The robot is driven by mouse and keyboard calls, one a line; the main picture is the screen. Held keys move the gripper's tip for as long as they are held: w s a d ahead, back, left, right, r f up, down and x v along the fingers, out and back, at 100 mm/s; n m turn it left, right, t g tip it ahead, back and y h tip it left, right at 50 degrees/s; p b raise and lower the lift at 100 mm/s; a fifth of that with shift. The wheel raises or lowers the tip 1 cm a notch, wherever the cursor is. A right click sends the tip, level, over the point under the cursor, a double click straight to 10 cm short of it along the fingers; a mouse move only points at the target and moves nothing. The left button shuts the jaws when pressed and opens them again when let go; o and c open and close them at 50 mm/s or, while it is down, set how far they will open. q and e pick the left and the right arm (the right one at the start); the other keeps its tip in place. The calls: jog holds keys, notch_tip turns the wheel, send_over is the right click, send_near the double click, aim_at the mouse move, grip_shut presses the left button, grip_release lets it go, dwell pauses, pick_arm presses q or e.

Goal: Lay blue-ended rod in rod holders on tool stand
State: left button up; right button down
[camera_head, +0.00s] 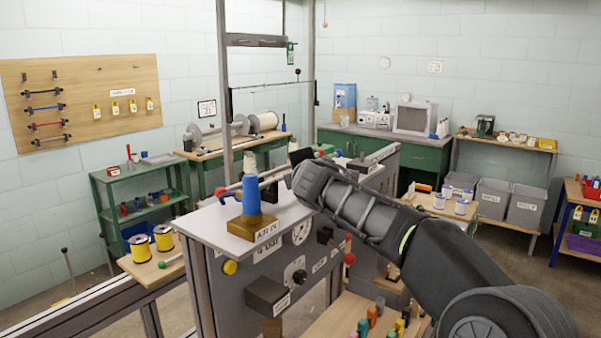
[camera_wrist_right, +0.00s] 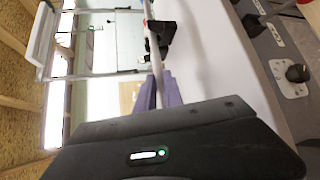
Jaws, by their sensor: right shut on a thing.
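My right gripper (camera_head: 300,157) is over the top of the grey machine in the head view, mostly hidden by its own wrist. In the right wrist view its purple fingers (camera_wrist_right: 158,93) are shut on a thin light-grey rod (camera_wrist_right: 153,48). The rod runs up out of the picture past a black bracket (camera_wrist_right: 160,33); whether it touches the bracket I cannot tell. Neither rod end shows clearly there, so its end colour is unclear. In the head view a thin bar with a red knob (camera_head: 220,191) lies behind the blue cone. My left gripper is not in view.
A green shelf (camera_head: 105,183) stands at left. Rods hang on a wall board (camera_head: 90,75). Coloured handles (camera_head: 372,316) stand below.

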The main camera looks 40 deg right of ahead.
jog(key=shift+f+b, duration=0.2)
jog(key=shift+b, duration=0.1)
dwell(0.4)
jog(key=c, duration=1.4)
grip_release()
jog(key=shift+s, duration=0.1)
jog(key=b+v, duration=0.2)
jog(key=v, duration=0.4)
jog(key=shift+s+a+r, duration=0.1)
jog(key=shift+s+a, duration=0.15)
jog(key=shift+s, duration=0.1)
jog(key=shift+s+a+r, duration=0.1)
jog(key=shift+s+a, duration=0.1)
jog(key=shift+s, duration=0.15)
